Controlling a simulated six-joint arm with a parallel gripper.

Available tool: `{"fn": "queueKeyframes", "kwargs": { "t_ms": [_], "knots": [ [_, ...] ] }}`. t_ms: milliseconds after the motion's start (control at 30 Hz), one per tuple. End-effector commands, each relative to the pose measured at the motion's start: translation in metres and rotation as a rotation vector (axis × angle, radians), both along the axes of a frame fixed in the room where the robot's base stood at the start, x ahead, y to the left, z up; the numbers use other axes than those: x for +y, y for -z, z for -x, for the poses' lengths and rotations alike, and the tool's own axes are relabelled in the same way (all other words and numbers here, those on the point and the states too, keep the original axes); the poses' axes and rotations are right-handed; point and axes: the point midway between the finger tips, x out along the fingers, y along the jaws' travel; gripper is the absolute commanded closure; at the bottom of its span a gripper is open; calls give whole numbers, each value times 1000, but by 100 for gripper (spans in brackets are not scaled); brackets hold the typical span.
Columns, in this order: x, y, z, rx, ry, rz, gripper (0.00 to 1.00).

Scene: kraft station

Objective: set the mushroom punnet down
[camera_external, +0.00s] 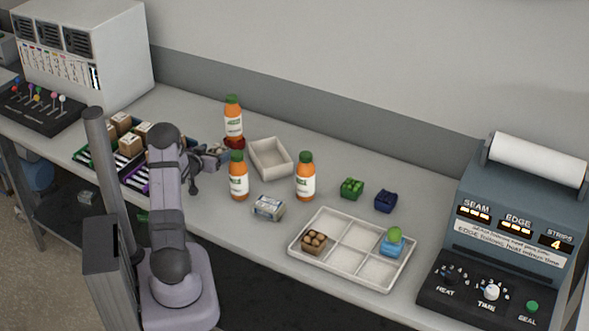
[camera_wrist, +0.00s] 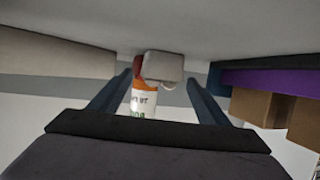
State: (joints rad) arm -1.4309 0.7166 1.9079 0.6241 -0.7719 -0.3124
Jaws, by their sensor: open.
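A brown punnet with several round tan pieces, which looks like the mushroom punnet (camera_external: 314,242), sits upright in the front-left compartment of the white divided tray (camera_external: 352,283). My gripper (camera_external: 218,158) is well away from it, up and to the left, near the bottles. In the wrist view my gripper (camera_wrist: 158,82) has its two fingers apart. An orange bottle (camera_wrist: 143,103) shows beyond and between them, with a pale blocky thing above it that I cannot identify. The punnet does not show in the wrist view.
A blue punnet with a green top (camera_external: 393,243) sits in the tray's back-right compartment. Green (camera_external: 352,188) and dark blue (camera_external: 386,201) punnets, a grey-white pack (camera_external: 268,208), an empty white bin (camera_external: 270,160) and orange bottles (camera_external: 305,178) stand around. A crate of brown boxes (camera_external: 130,145) is left.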

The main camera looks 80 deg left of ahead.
Motion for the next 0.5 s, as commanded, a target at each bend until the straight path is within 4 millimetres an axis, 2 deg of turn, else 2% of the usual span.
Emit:
{"fn": "queueKeyframes", "kwargs": {
  "t_ms": [200, 233, 400, 433, 500],
  "knots": [
    [0, 1, 0, 0, 0, 0, 30],
    [0, 1, 0, 0, 0, 0, 32],
    [0, 0, 0, 0, 0, 0, 73],
    [0, 0, 0, 0, 0, 0, 77],
    [0, 0, 0, 0, 0, 0, 77]
  ]
}}
